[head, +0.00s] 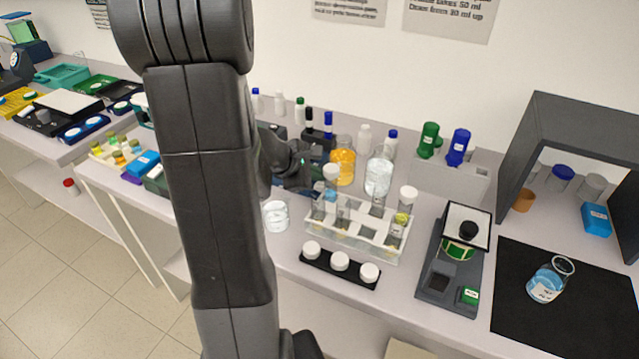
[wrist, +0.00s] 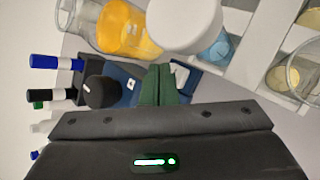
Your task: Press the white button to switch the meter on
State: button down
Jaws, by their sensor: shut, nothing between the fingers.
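My gripper (head: 302,172) is over the middle of the bench, just left of the clear tube rack. In the wrist view its dark green fingers (wrist: 157,84) are together with nothing between them. A dark blue device (wrist: 122,92) with a black knob (wrist: 101,91) lies behind the fingertips; it may be the meter. A small white patch (wrist: 180,74) shows right beside the fingertips, partly hidden by them. I cannot tell whether it is the white button or whether the fingers touch it. In the head view my arm and gripper hide most of this spot.
A clear tube rack (head: 372,240) with capped tubes stands right of my gripper. Close by are an orange-filled bottle (head: 342,166), a clear bottle (head: 378,178), a beaker (head: 275,217) and a black strip (head: 318,268) with white caps. A scale (head: 438,280) stands further right.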

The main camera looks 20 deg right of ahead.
jog(key=shift+f, duration=0.15)
dwell(0.4)
jog(key=shift+f+b, duration=0.35)
jog(key=shift+b, duration=0.35)
jog(key=shift+f+b, duration=0.25)
jog(key=shift+b, duration=0.1)
dwell(0.3)
jog(key=shift+r, duration=0.1)
jog(key=shift+r+p, duration=0.5)
jog(key=shift+r, duration=0.15)
